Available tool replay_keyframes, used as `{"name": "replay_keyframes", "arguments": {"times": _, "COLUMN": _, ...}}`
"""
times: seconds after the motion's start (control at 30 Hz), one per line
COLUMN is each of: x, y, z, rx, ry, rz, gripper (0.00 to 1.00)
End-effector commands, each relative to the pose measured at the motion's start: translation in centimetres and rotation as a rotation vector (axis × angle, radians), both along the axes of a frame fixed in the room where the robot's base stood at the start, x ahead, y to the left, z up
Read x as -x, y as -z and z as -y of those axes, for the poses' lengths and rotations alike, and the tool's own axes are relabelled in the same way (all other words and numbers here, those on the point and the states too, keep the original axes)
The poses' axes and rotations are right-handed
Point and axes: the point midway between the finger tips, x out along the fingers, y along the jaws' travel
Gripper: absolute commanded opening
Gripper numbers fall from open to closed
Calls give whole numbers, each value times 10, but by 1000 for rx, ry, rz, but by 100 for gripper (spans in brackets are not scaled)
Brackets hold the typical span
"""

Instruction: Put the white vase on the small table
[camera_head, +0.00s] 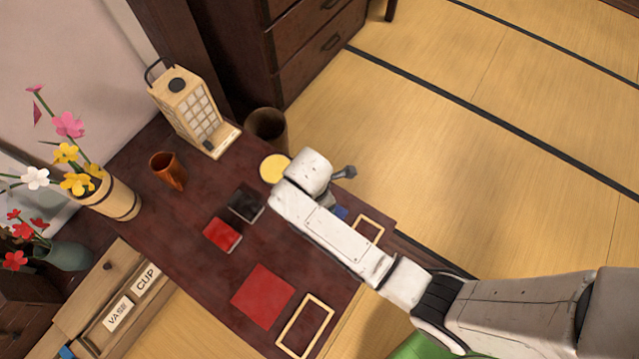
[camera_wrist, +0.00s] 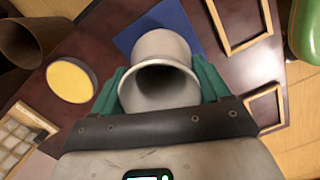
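The white vase (camera_wrist: 163,50) is in the wrist view, its dark open mouth toward the camera. My gripper (camera_wrist: 162,85) has a green finger against each side of the vase, with no clear gap, so it looks shut on it. Beyond the vase is a blue square (camera_wrist: 136,37). I cannot tell whether the vase base touches anything. In the head view my arm hides the fingers and the vase. The low dark red table (camera_head: 187,225) runs below my arm. I cannot tell whether it is the small table of the task.
A yellow disc (camera_head: 274,167), a black square (camera_head: 245,204), a red box (camera_head: 222,235), a red square (camera_head: 263,297) and wooden frames (camera_head: 305,326) lie on the table. A brown cup (camera_head: 168,170), a lantern (camera_head: 188,108) and a flower vase (camera_head: 113,200) stand left. Tatami is clear at right.

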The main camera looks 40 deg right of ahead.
Motion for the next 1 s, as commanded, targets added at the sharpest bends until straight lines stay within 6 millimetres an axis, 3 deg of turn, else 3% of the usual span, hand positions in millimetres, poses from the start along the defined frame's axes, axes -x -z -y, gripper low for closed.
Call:
{"name": "replay_keyframes", "arguments": {"times": 0.23, "x": 0, "y": 0, "z": 0, "rx": 0, "ry": 0, "rz": 0, "gripper": 100}}
{"name": "replay_keyframes", "arguments": {"times": 0.57, "x": 0, "y": -6, "z": 0, "rx": 0, "ry": 0, "rz": 0, "gripper": 100}}
{"name": "replay_keyframes", "arguments": {"times": 1.0, "x": -2, "y": -87, "z": -10, "rx": -1, "ry": 0, "rz": 4, "gripper": 100}}
